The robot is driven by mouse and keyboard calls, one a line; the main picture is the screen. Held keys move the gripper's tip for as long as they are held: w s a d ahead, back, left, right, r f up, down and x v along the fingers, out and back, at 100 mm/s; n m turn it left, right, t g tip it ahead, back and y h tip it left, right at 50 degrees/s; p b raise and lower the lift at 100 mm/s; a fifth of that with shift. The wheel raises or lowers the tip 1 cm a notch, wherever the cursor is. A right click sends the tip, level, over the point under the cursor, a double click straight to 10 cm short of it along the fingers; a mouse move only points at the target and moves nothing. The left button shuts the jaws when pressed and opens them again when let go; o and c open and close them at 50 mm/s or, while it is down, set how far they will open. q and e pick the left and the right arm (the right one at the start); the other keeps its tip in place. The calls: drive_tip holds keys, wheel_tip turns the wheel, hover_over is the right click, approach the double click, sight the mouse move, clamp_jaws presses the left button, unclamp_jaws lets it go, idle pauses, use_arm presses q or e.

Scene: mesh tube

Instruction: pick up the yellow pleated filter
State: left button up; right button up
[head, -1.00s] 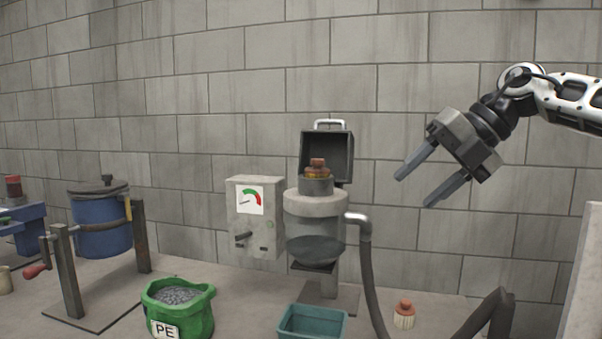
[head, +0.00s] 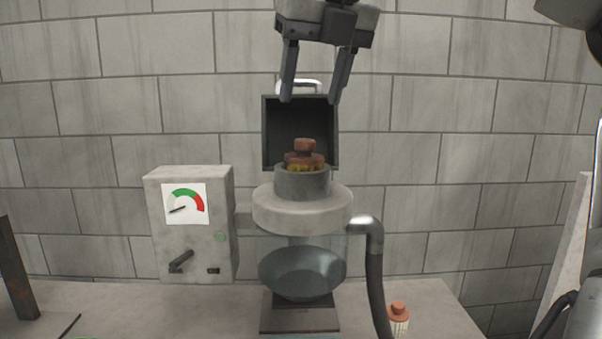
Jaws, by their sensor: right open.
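The yellow pleated filter (head: 303,167) sits in the round grey neck on top of the hopper. Only a thin yellow band of it shows under its reddish-brown cap and knob (head: 304,147); the rest is hidden inside the neck. My right gripper (head: 311,101) is open and empty, pointing down above the filter, in front of the raised lid. A gap remains between its fingertips and the knob. My left gripper is not in view.
The open dark lid (head: 300,130) stands right behind the filter. A grey gauge box (head: 190,225) is at left, a bent hose (head: 372,260) at right. Another filter, white with a reddish cap (head: 398,316), stands on the bench at lower right.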

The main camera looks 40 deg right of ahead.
sight(306, 140)
drive_tip(key=x, duration=0.3)
drive_tip(key=p+x, duration=0.1)
drive_tip(key=x, duration=0.3)
drive_tip(key=shift+d+f, duration=0.25)
drive_tip(key=shift+f, duration=0.1)
drive_tip(key=shift+s, duration=0.1)
clamp_jaws()
